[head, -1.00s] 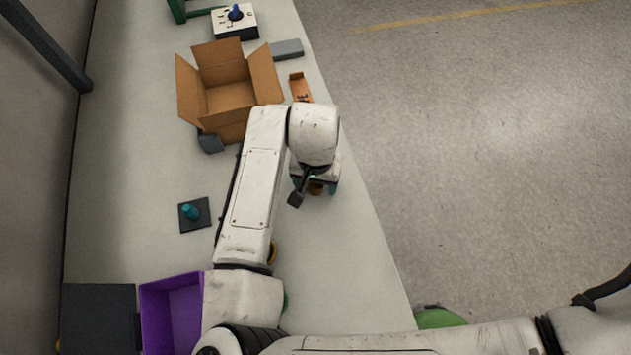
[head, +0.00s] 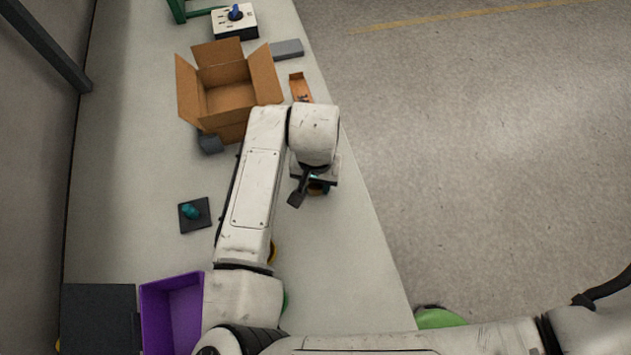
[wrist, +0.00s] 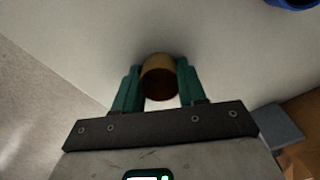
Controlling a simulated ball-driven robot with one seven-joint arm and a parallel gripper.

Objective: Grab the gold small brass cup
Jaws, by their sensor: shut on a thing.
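The small brass cup (wrist: 159,78) is gold-brown and sits between the two green fingers of my gripper (wrist: 160,84) in the wrist view. The fingers press on its left and right sides, so my gripper is shut on it. In the head view my gripper (head: 317,188) is over the table near its right edge, and my arm hides most of the cup. I cannot tell whether the cup touches the table.
An open cardboard box (head: 228,95) and a small orange box (head: 300,88) stand beyond my gripper. A dark square base with a teal knob (head: 192,212) is to the left. A purple bin (head: 171,312) is at the lower left. The table's right edge is close.

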